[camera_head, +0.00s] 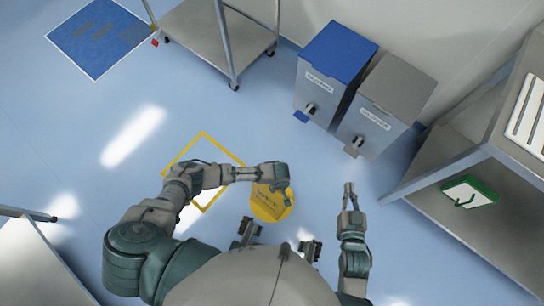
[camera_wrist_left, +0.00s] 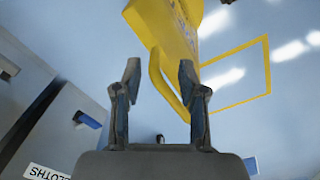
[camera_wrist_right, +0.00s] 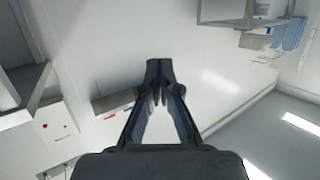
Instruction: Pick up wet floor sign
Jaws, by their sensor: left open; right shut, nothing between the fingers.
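The yellow wet floor sign (camera_head: 268,203) is on the blue floor, just ahead of my body, and my left arm's end partly covers it from above. My left gripper (camera_wrist_left: 160,68) is open over the sign. In the left wrist view the sign's yellow body (camera_wrist_left: 165,22) is at the top, and its looped handle (camera_wrist_left: 160,75) runs down between the two open fingers. I cannot tell whether the fingers touch it. My right gripper (camera_head: 349,187) is shut and empty, over clear floor to the right of the sign. It also shows in the right wrist view (camera_wrist_right: 158,68).
A blue-lidded bin (camera_head: 334,60) and a grey-lidded bin (camera_head: 390,98) stand ahead right. A metal table (camera_head: 500,125) is at the right, a wheeled cart (camera_head: 215,35) at the back. A yellow floor outline (camera_head: 203,134) lies left of the sign. Open floor is at the left.

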